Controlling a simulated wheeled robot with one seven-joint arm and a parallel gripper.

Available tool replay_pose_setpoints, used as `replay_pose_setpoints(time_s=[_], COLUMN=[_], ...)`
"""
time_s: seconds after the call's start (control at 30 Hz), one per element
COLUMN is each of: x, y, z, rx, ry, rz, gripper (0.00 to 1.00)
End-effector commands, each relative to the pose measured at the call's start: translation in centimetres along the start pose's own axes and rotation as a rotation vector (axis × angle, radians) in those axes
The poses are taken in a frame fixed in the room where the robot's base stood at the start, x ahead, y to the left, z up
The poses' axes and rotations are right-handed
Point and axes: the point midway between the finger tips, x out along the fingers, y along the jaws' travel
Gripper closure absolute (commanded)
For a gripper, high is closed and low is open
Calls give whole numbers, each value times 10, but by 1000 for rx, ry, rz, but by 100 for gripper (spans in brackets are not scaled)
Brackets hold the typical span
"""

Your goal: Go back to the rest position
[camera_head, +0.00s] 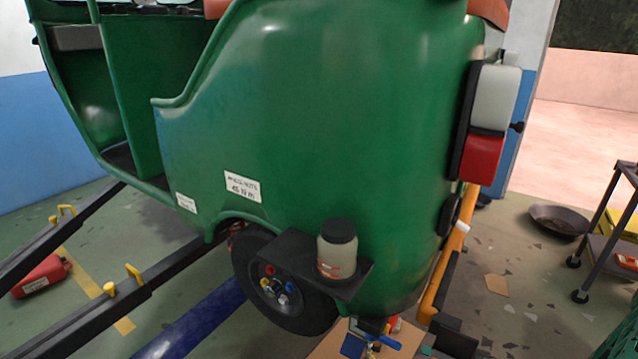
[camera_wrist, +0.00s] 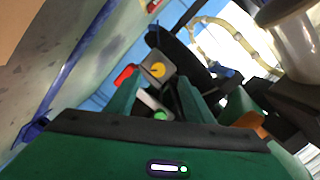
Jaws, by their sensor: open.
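My gripper (camera_wrist: 158,92) shows in the wrist view. Its two green fingers stand apart on a dark bar, with nothing clearly held between them. Beyond the fingers are a small red object, a yellow disc and a dark rounded part, tilted in the picture. I cannot tell exactly what they belong to. In the head view, the green rickshaw (camera_head: 330,110) fills the middle. I cannot make out my gripper for sure in that view.
A jar (camera_head: 337,255) stands on a dark shelf (camera_head: 293,252) beside the rickshaw's wheel (camera_head: 262,285). Lift arms (camera_head: 95,318) reach under the rickshaw at left, near a red canister (camera_head: 40,277). A dark pan (camera_head: 558,221) and a cart (camera_head: 605,235) are at right.

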Motion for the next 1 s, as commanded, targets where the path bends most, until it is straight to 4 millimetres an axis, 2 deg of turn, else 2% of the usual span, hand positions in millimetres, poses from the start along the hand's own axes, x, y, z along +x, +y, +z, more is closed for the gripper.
replay_pose_setpoints(time_s=[0.3,0.57,1.0], x=[-20,-44,-88], y=[-30,-61,-132], z=[-11,-25,-59], rx=[65,127,220], ry=[-339,-560,-796], rz=[114,263,597], gripper=[52,52,52])
